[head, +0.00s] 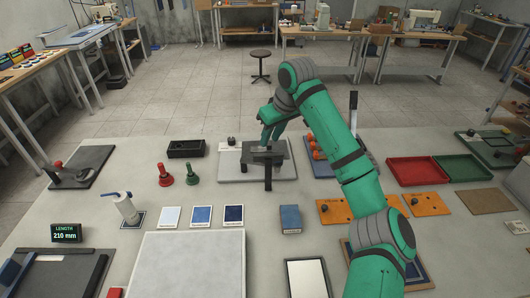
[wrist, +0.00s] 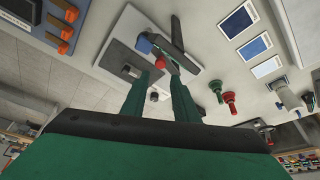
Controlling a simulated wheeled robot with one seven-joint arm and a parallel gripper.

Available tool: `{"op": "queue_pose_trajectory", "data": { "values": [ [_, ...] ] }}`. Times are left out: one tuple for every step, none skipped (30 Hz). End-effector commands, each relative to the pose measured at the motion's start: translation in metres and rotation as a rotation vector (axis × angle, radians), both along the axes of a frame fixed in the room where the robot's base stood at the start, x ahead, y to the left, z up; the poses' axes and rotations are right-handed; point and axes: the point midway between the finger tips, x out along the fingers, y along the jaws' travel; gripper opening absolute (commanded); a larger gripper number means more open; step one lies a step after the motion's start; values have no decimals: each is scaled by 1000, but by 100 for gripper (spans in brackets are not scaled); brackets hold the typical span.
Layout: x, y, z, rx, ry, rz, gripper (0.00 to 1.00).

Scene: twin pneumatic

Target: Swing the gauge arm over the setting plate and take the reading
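The gauge stands on a pale base plate (head: 229,172) in the middle of the bench in the head view. It has a dark post (head: 268,178) and a dark grey block beside it; the base also shows in the wrist view (wrist: 122,38). The dark gauge arm (wrist: 165,53) reaches from the post (wrist: 177,33), with a blue part (wrist: 143,44) beside it. My gripper (wrist: 162,75) is just above the gauge, its two green fingers apart with a gap between them. A small red part shows between the fingers. I cannot tell which surface is the setting plate, or whether the fingers touch the arm.
A green and a red handled plug (head: 163,176) stand left of the gauge, near a black tray (head: 186,148). Red and green trays (head: 418,171) and orange blocks (head: 426,204) lie right. Blue and white cards lie in front.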

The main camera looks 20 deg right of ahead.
Motion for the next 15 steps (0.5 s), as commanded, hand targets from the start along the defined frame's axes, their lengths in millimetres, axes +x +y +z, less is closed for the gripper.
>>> {"op": "queue_pose_trajectory", "data": {
  "values": [
    [3,1,-7,1,0,0,27],
    [4,2,-11,1,1,0,27],
    [6,3,-18,1,1,0,27],
    [9,4,-22,2,1,0,27],
    [11,4,-28,2,2,0,27],
    [14,5,-35,2,2,0,27],
    [16,6,-39,2,1,0,27],
    [18,7,-44,2,1,1,27],
    [21,8,-51,1,-1,1,27],
    [22,8,-55,1,0,0,27],
    [24,9,-59,1,-1,0,27],
    [26,9,-65,1,-1,0,27],
    [28,10,-69,1,-1,0,27],
    [29,10,-72,1,-1,0,27],
    [31,11,-76,1,-2,1,27]
  ]
}}
